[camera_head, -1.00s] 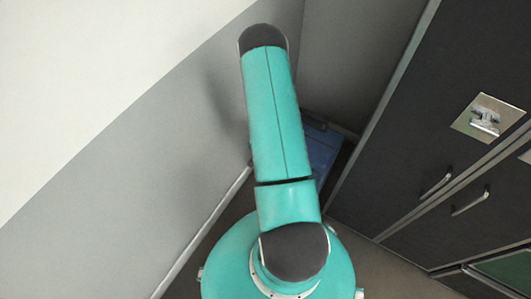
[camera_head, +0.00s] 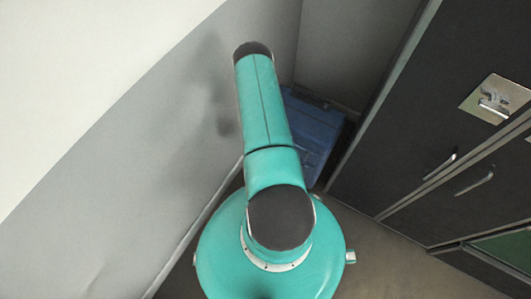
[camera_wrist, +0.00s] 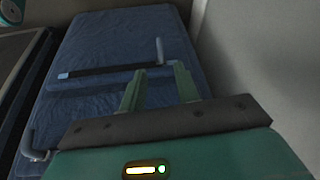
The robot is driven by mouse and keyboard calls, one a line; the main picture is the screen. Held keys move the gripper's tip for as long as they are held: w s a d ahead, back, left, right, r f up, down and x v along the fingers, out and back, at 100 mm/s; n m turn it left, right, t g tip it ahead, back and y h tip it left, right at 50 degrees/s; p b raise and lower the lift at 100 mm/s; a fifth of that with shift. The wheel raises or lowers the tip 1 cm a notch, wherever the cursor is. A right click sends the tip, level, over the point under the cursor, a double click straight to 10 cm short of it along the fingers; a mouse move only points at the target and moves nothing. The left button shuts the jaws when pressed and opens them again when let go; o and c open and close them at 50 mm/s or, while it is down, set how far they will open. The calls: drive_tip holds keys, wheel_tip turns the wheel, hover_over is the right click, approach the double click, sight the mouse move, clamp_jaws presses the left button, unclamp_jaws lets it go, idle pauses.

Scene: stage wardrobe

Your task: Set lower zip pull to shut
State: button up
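A blue panelled case (camera_wrist: 110,35) fills the left and middle of the wrist view; part of it shows behind my arm in the head view (camera_head: 318,125). A dark straight strip (camera_wrist: 105,71) crosses it, with a pale blue tab (camera_wrist: 63,76) at its left end. A grey upright pull (camera_wrist: 160,50) stands near the strip's right end. Another grey pull (camera_wrist: 32,148) sits at the lower left edge. I cannot tell which pull is the lower zip pull. My gripper (camera_wrist: 159,70) has its two green fingers apart, with nothing visible between them, over the case near the strip.
A pale grey wall (camera_head: 150,150) rises on the left in the head view. Dark cabinets (camera_head: 440,110) with metal handles (camera_head: 475,180) and a latch plate (camera_head: 495,98) stand on the right. Bare floor (camera_head: 375,245) shows between my base and the cabinets.

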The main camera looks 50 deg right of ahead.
drive_tip(key=x, duration=0.9)
drive_tip(key=shift+d+f, duration=0.15)
drive_tip(key=shift+f, duration=0.1)
drive_tip(key=shift+c, duration=0.2)
clamp_jaws()
